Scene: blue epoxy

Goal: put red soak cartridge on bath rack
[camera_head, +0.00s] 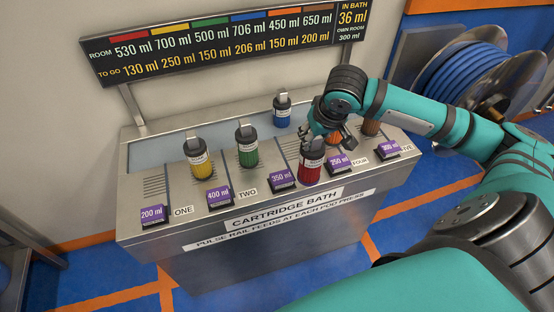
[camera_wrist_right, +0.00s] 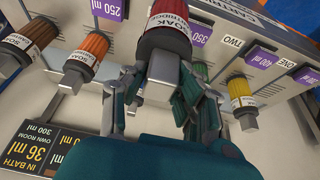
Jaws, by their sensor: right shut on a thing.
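The red soak cartridge (camera_head: 311,165) has a white label and a grey top. My right gripper (camera_head: 318,133) is shut on its grey top; the right wrist view shows the fingers (camera_wrist_right: 160,95) on either side of this top and the red body (camera_wrist_right: 170,22) beyond. The cartridge is upright at the front of the cartridge bath (camera_head: 285,198), between the 350 ml and 250 ml pads. I cannot tell whether its base touches the steel. A pale blue recessed strip (camera_head: 215,132) runs along the back of the bath; I cannot tell whether this is the rack. My left gripper is not in view.
Yellow (camera_head: 198,160) and green (camera_head: 247,153) cartridges stand left of the red one, blue (camera_head: 282,117) behind. Orange (camera_head: 333,139) and brown (camera_head: 371,127) are partly behind my right arm. Several purple-topped pads (camera_head: 220,196) line the front. A sign (camera_head: 225,42) reads 36 ml in bath.

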